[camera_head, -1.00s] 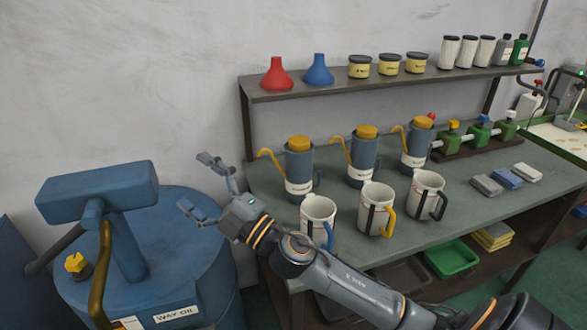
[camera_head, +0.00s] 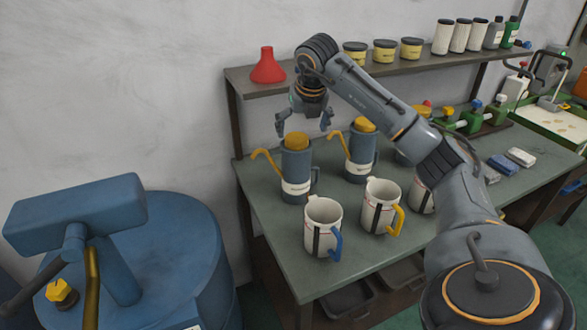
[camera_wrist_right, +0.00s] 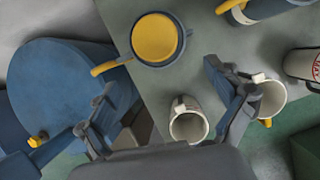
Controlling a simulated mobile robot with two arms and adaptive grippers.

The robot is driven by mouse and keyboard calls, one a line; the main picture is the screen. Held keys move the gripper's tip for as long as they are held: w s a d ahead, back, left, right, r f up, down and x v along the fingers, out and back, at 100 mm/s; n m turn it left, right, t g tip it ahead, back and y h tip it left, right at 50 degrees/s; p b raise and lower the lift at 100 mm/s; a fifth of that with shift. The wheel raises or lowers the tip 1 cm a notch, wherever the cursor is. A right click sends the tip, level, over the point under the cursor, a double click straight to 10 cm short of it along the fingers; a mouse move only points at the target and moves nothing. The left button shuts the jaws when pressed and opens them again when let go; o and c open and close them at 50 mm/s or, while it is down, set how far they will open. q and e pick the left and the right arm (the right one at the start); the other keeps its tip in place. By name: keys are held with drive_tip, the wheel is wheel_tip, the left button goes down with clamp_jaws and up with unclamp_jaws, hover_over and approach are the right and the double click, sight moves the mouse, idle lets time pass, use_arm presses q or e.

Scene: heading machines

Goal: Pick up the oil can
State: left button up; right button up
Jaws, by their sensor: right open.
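Several blue-grey oil cans with yellow lids and yellow spouts stand upright on the green bench. The leftmost oil can (camera_head: 297,168) is just below my right gripper (camera_head: 305,128), which points down, open and empty, over its yellow lid. A second oil can (camera_head: 361,152) stands to its right; a third is mostly hidden behind my right arm. In the right wrist view, the leftmost can's yellow lid (camera_wrist_right: 154,37) shows above and between the spread fingers of my gripper (camera_wrist_right: 165,112). My left gripper is not in view.
White mugs (camera_head: 322,226) stand along the bench (camera_head: 262,220) front, close to the cans. A shelf (camera_head: 245,82) with a red funnel (camera_head: 268,66) and jars runs behind. A blue drum (camera_head: 180,250) stands at left.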

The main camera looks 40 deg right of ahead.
sight(299, 143)
drive_tip(key=p+x, duration=0.1)
drive_tip(key=x, duration=0.6)
drive_tip(key=shift+f, duration=0.1)
drive_tip(key=shift+w+d+f+p, duration=0.1)
drive_tip(key=shift+w+f+p, duration=0.2)
drive_tip(key=shift+p, duration=0.3)
drive_tip(key=p+x, duration=0.1)
drive_tip(key=x, duration=0.2)
drive_tip(key=shift+w+d+f+p, duration=0.15)
drive_tip(key=shift+w+f+p, duration=0.05)
drive_tip(key=shift+f+p, duration=0.2)
drive_tip(key=shift+w+d+f, duration=0.15)
drive_tip(key=shift+w+f, duration=0.05)
drive_tip(key=shift+f, duration=0.2)
drive_tip(key=c, duration=1.5)
drive_tip(key=shift+r, duration=0.15)
drive_tip(key=shift+c, duration=0.3)
